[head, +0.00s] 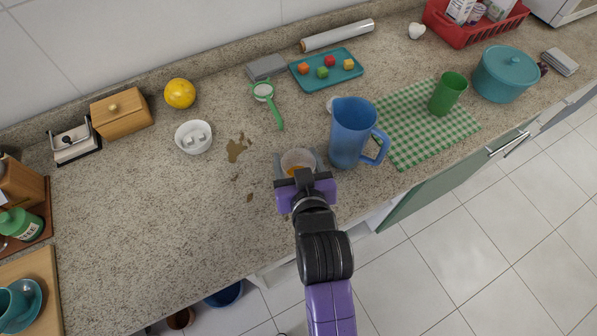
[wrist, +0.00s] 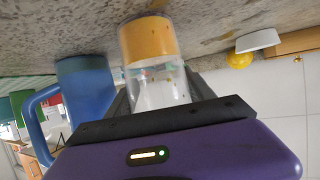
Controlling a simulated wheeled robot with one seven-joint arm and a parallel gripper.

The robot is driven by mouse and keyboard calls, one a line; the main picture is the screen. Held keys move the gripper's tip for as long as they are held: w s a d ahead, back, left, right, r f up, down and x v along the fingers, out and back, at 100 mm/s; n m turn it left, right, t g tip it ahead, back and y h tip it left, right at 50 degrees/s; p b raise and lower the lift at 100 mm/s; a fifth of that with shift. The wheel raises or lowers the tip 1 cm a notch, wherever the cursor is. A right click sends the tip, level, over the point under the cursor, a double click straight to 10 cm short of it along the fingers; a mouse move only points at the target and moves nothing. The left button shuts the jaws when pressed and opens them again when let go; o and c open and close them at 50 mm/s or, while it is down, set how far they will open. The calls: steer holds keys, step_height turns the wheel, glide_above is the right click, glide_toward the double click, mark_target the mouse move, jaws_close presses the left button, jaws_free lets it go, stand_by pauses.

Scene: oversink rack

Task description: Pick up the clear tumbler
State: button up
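The clear tumbler (head: 298,158) stands upright on the counter, left of the blue pitcher, with something orange in its bottom. The wrist view is upside down and shows the tumbler (wrist: 158,85) between my fingers, orange part towards the counter. My gripper (head: 298,172) is level with the tumbler on its near side, one finger on each side of it. The finger tips (wrist: 157,88) look very close to the tumbler's walls. I cannot tell whether they touch it.
The blue pitcher (head: 351,130) stands close on the right, its handle towards the front. A green cup (head: 447,94) stands on a checked cloth (head: 405,148). A green-handled strainer (head: 270,103) lies behind, and a white bowl (head: 193,137) and brown spill (head: 236,148) are left.

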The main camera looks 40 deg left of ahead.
mark_target(296, 163)
steer(key=c, duration=0.6)
steer(key=shift+r, duration=0.2)
steer(key=shift+c, duration=0.2)
step_height(296, 163, up, 19)
steer(key=shift+b, duration=0.4)
stand_by(0.5)
